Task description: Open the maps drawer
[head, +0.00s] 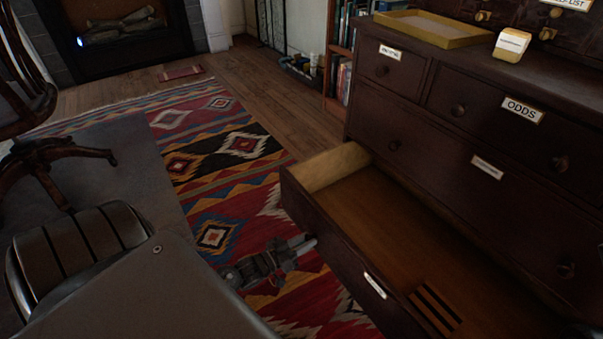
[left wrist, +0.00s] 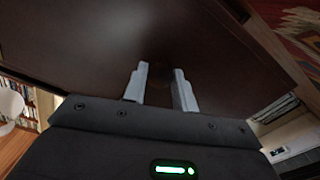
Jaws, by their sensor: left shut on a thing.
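The bottom drawer (head: 335,250) of the dark wooden chest (head: 440,125) stands well open, its bare wood inside showing. A small white label (head: 375,286) is on its front, too small to read. My left gripper (head: 306,243) is at the outside of that drawer front, near its left end. In the left wrist view my left gripper's fingers (left wrist: 160,72) point at the dark drawer front (left wrist: 160,35). They are shut on the drawer knob, which is dark and hardly shows between them. My right gripper is out of view.
The upper drawers are closed; one is labelled ODDS (head: 523,109). A shallow tray (head: 433,28) and a small labelled box (head: 511,45) stand on the chest. A patterned rug (head: 235,150) covers the floor before the drawer. A wooden chair (head: 45,155) stands at left.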

